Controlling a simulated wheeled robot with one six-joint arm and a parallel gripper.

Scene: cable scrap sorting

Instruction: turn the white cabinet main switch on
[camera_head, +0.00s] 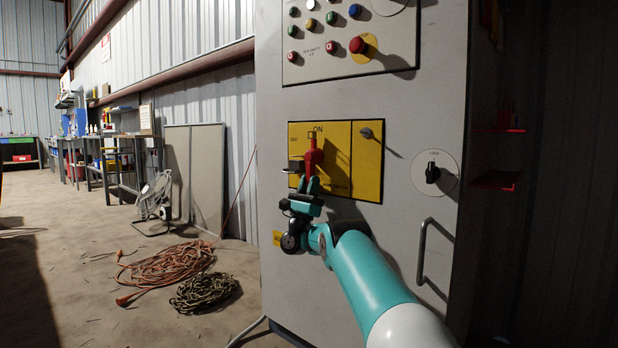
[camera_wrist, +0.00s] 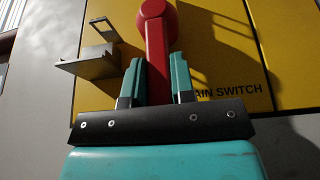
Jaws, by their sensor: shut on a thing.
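The white cabinet (camera_head: 355,240) stands upright in front of me. A yellow panel (camera_head: 366,178) on its front bears the word ON at the top and, in the wrist view, the words MAIN SWITCH, partly hidden. The red main switch handle (camera_head: 313,156) is on this panel; in the wrist view the red handle (camera_wrist: 155,30) has a round hub at the top and its grip hangs down from it. My gripper (camera_head: 312,186) is shut on the grip from below, one teal finger on each side in the wrist view (camera_wrist: 156,85). The handle's lower end is hidden between the fingers.
A grey metal bracket (camera_wrist: 92,62) juts from the panel left of the handle, close to my left finger. A black rotary knob (camera_head: 432,172) and a door handle (camera_head: 422,250) are to the right. Coiled orange cable (camera_head: 165,265) lies on the floor at left.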

